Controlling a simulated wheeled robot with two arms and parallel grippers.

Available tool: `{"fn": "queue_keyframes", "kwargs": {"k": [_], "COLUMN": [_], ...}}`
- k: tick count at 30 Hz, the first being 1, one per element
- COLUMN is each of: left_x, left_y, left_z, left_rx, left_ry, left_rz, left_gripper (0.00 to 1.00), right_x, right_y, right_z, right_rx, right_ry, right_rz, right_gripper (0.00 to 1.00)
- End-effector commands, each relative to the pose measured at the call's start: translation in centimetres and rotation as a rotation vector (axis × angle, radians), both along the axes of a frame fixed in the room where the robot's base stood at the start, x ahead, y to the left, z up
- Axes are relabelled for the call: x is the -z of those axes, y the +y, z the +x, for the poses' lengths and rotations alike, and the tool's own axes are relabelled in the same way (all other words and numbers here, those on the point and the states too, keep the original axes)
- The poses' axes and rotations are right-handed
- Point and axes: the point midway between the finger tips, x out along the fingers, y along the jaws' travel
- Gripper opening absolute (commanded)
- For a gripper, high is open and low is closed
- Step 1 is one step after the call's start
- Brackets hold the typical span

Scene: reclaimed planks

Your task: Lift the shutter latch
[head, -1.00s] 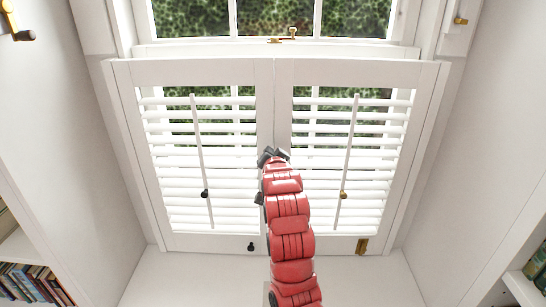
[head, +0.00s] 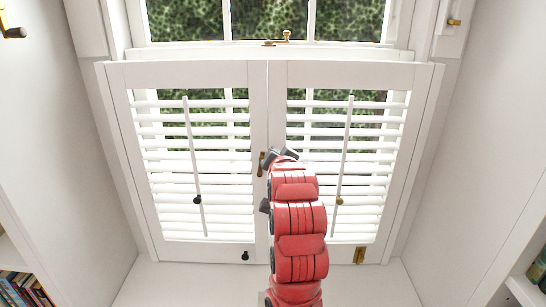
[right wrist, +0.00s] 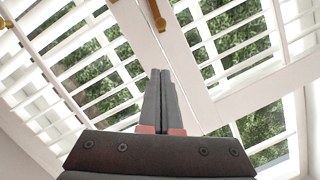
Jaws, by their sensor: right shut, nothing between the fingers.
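A pair of white louvred shutters (head: 258,110) stands closed in front of the window. A small brass latch (head: 261,163) shows at the seam between the two panels, partly beside my right gripper (head: 283,155). My right gripper is just right of the latch in the head view, its fingers pressed together and empty. In the right wrist view the shut fingertips (right wrist: 160,76) point up toward the shutter frame, and a brass piece (right wrist: 155,14), likely the latch, is above them, apart from them in the picture. My left gripper is not in view.
A black knob (head: 245,255) and a brass plate (head: 359,255) sit on the bottom rails. A brass window catch (head: 277,40) is above. Bookshelves flank both sides.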

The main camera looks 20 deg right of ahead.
Motion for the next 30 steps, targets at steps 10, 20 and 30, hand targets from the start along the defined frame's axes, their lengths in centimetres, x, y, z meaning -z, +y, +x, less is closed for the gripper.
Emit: {"fn": "queue_keyframes", "kwargs": {"k": [10,20,30], "left_x": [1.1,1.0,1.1], "left_y": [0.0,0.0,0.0], "left_z": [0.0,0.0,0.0], "left_rx": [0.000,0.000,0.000], "left_ry": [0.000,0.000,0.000], "left_rz": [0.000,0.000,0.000], "left_gripper": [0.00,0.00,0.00], "right_x": [-0.5,-0.5,1.0], "right_y": [0.3,0.3,0.9], "right_z": [-3.1,-3.1,0.4], "right_rx": [0.001,0.000,-0.021], "right_ry": [0.003,0.001,-0.248], "right_rz": [0.000,-0.002,-0.231], "right_gripper": [0.00,0.00,0.00]}}
